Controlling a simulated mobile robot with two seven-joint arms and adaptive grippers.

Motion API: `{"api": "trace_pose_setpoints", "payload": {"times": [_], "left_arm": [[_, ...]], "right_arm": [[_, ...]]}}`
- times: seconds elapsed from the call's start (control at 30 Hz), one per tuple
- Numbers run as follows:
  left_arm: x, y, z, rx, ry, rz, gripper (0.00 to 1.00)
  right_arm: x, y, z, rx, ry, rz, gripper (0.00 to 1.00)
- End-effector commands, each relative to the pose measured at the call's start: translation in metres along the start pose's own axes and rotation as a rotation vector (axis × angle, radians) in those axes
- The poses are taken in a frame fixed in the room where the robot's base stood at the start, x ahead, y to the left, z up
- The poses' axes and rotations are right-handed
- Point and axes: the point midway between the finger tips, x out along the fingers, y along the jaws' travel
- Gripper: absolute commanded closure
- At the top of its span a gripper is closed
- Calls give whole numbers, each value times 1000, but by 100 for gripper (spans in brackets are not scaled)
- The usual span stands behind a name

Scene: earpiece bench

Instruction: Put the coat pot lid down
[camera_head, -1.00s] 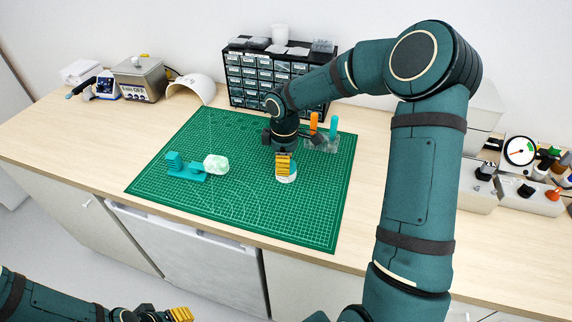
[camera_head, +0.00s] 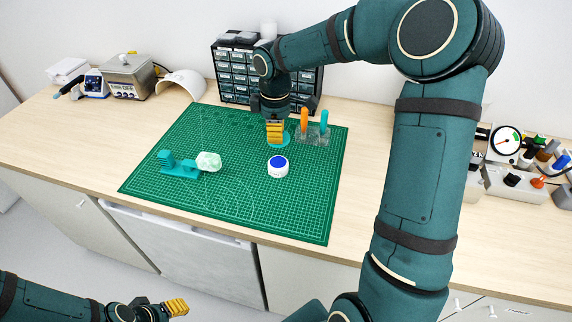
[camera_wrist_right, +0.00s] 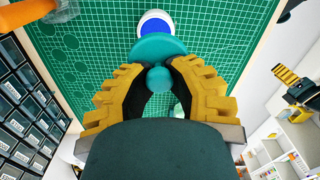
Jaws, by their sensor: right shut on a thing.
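The coat pot (camera_head: 278,166) is a small white jar with a blue top face, open on the green mat. It also shows in the right wrist view (camera_wrist_right: 154,26). The coat pot lid is a teal disc (camera_wrist_right: 160,47) with a round knob (camera_wrist_right: 158,79). My right gripper (camera_head: 275,140) is shut on the knob, the disc (camera_head: 284,142) under its fingers. The lid is behind the pot and apart from it; I cannot tell whether it touches the mat. My left gripper (camera_head: 175,308) is low at the front, off the bench; its jaw state is unclear.
The green mat (camera_head: 240,215) has free room in front of and left of the pot. A clear stand (camera_head: 314,136) with orange and teal tools is just right of the lid. A teal holder (camera_head: 180,170) with a pale green piece (camera_head: 208,161) lies left. A drawer cabinet (camera_head: 232,75) stands behind.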

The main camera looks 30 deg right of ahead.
Motion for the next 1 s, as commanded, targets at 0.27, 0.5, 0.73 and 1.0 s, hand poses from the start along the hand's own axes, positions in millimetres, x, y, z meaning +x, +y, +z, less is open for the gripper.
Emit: {"api": "trace_pose_setpoints", "payload": {"times": [0.27, 0.5, 0.73, 1.0], "left_arm": [[19, -7, 8, 4, -14, 1, 53], [30, -12, 13, 8, -25, 2, 53], [38, -14, 14, 9, -27, 3, 53], [51, -19, 12, 10, -20, 3, 53]], "right_arm": [[9, -62, 34, -40, -1, -2, 100], [22, -114, 60, -50, 27, -15, 100], [43, -130, 68, -49, 38, -24, 100], [85, -129, 68, -50, 39, -23, 100]]}}
